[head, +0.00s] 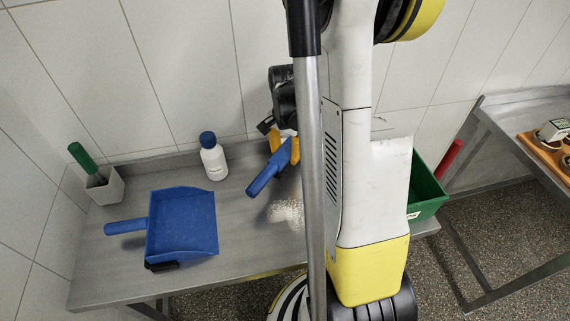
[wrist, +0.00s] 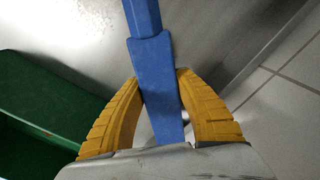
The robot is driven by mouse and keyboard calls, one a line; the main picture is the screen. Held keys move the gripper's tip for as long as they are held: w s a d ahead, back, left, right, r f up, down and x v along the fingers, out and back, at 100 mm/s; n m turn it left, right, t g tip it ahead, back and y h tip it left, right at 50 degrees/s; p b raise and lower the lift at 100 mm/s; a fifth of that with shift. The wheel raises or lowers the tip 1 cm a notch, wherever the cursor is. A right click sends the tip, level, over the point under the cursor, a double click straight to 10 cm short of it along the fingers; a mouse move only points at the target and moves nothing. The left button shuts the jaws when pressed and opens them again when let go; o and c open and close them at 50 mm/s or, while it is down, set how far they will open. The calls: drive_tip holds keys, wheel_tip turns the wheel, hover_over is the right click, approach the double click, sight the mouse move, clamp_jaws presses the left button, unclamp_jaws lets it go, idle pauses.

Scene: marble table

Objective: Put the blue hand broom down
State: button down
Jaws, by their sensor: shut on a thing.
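The blue hand broom (head: 270,171) shows in the head view near the middle of the metal table, its handle sloping down to the left. Its bristle end is hidden behind my gripper and arm. My gripper (head: 283,142) has yellow fingers and is shut on the broom. In the wrist view, the two yellow fingers of my gripper (wrist: 162,90) close around the blue broom (wrist: 153,65) from both sides. I cannot tell from these frames whether the broom touches the table.
A blue dustpan (head: 182,222) lies on the metal table (head: 110,262) at left. A white bottle (head: 213,160) and a pot (head: 105,187) with a green-handled brush stand behind it. A pale spill (head: 287,212) lies near the broom. A green bin (head: 425,190) is at right, also in the wrist view (wrist: 40,100).

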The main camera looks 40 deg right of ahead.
sight(286, 162)
drive_tip(key=shift+f+b, duration=0.6)
drive_tip(key=shift+f, duration=0.95)
drive_tip(key=shift+f, duration=0.1)
drive_tip(key=shift+w+f, duration=0.1)
drive_tip(key=shift+f, duration=0.05)
drive_tip(key=c, duration=1)
unclamp_jaws()
drive_tip(key=shift+o, duration=0.2)
